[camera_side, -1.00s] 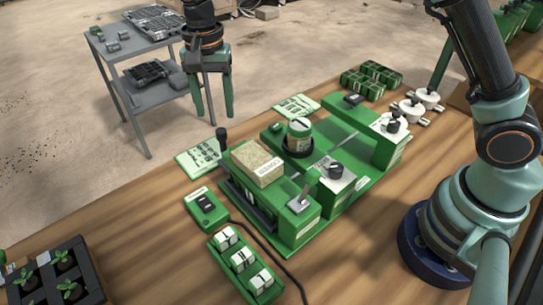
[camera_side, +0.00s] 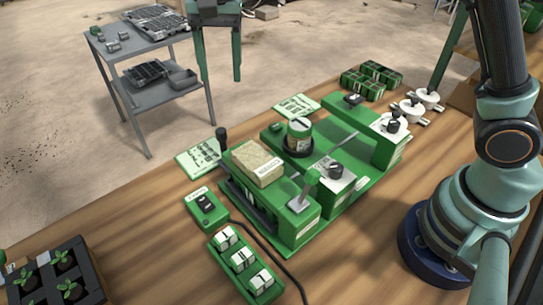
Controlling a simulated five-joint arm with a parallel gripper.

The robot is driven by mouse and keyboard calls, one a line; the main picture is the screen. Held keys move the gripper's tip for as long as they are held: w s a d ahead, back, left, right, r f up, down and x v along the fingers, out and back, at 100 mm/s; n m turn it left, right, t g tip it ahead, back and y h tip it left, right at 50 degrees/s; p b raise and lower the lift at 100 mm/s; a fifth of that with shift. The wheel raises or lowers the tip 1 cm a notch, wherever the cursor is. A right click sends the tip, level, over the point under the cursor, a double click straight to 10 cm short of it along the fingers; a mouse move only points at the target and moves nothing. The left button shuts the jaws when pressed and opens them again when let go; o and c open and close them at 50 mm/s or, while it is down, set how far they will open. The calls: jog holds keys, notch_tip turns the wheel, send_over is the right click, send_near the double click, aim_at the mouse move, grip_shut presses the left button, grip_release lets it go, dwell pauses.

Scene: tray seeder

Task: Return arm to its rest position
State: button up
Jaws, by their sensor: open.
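My gripper (camera_side: 220,75) hangs at the top of the view, left of centre, with its two green fingers apart and nothing between them. It is in the air, in front of the right side of the grey cart as seen from here. The green tray seeder (camera_side: 300,195) stands on the wooden bench below it.
A green switch box (camera_side: 205,206) and a green holder (camera_side: 243,270) with white packets lie in front of the seeder. A seedling tray (camera_side: 92,270) is at lower left. The grey cart (camera_side: 150,50) stands behind the bench.

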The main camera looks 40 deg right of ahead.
jog(key=s+d+r+n+t, duration=0.4)
jog(key=s+d, duration=0.3)
jog(key=d, duration=0.4)
jog(key=s+d+f+n+t, duration=0.1)
jog(key=s+d+f+n, duration=0.1)
jog(key=s+d+n, duration=0.2)
jog(key=s+d, duration=0.3)
jog(key=s, duration=0.2)
jog(key=shift+s+d+f, duration=0.15)
jog(key=shift+d+f, duration=0.1)
jog(key=shift+f, duration=0.05)
